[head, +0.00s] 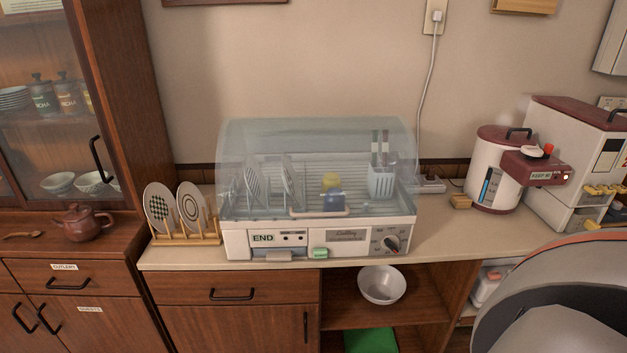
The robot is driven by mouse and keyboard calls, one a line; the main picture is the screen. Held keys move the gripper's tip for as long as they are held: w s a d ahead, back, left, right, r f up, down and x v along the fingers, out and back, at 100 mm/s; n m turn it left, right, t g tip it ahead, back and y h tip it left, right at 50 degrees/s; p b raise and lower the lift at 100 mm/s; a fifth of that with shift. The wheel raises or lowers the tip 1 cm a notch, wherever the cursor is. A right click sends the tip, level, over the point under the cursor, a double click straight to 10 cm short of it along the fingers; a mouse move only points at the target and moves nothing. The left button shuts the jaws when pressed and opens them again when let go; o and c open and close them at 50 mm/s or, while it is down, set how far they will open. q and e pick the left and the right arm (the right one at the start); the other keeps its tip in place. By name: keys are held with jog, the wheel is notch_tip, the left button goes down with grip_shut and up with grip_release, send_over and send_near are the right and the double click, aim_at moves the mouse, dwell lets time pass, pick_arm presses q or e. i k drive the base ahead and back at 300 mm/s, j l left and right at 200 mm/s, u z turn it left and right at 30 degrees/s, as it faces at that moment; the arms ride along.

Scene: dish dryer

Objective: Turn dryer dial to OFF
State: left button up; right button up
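The dish dryer (240,240) stands on the counter, its clear domed cover (318,135) down over the dishes. Its dial (391,243) is a dark round knob with a pale pointer, at the right end of the front panel. Small marks ring the dial, with some red at its right; they are too small to read, so I cannot tell its setting. The left of the panel reads END. Neither of my grippers is in view, and nothing touches the dial.
Inside the dryer are plates, cups and a utensil holder (381,183). A wooden rack with two plates (190,206) stands left of it. A red-and-white hot-water pot (492,170) stands right. The counter (440,232) between dryer and pot is mostly clear. A bowl (381,285) sits on the shelf below.

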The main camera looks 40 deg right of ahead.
aim_at(389, 241)
jog(key=k+j+z, duration=0.1)
jog(key=z, duration=1.5)
jog(key=k+l, duration=0.05)
